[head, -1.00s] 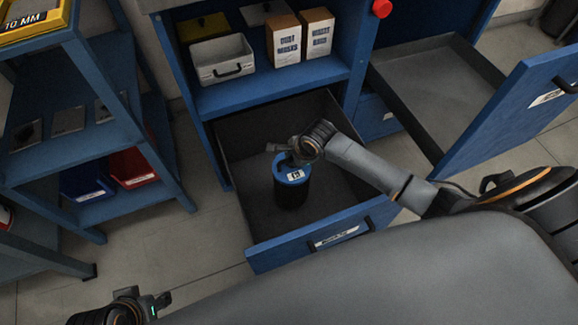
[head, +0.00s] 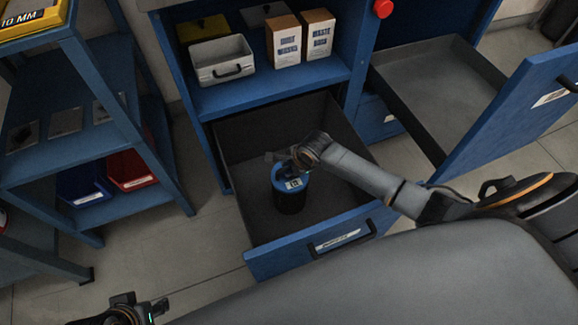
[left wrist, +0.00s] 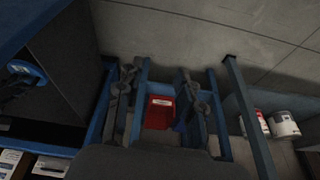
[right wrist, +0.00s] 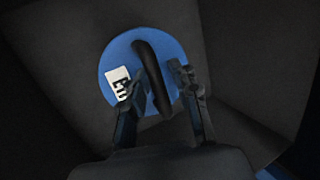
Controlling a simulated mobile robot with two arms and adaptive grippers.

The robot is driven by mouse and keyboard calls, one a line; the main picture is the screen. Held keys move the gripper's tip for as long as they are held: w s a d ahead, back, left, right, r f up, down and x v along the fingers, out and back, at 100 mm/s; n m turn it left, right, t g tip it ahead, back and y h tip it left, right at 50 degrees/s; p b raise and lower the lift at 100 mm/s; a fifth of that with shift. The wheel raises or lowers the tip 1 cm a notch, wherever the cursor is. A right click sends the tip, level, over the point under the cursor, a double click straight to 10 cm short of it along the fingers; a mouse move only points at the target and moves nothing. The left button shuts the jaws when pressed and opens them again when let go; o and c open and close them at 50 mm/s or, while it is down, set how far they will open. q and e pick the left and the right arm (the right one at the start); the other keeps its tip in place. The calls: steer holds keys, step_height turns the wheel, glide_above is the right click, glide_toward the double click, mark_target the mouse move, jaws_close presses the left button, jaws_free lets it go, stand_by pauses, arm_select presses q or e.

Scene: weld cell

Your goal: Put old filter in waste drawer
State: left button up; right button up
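The filter (head: 291,198) is a dark cylinder with a blue top and a white label. It stands upright inside the open lower drawer (head: 338,240), which has a blue front and grey walls. In the right wrist view its blue top (right wrist: 117,58) and dark handle (right wrist: 152,75) show. My right gripper (head: 280,158) is at the top of the filter, with its fingers apart on either side of the handle; a gap shows by the right finger. My left gripper (left wrist: 158,100) is open and empty, away from the drawer, over the floor near the blue shelf.
A second open drawer (head: 440,90) stands at the right, its blue front jutting towards me. Above the lower drawer, a shelf holds a white bin (head: 222,62) and two boxes (head: 302,38). A blue rack (head: 75,130) with red and blue bins stands at the left.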

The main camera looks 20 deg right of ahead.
steer(key=shift+r, duration=0.1)
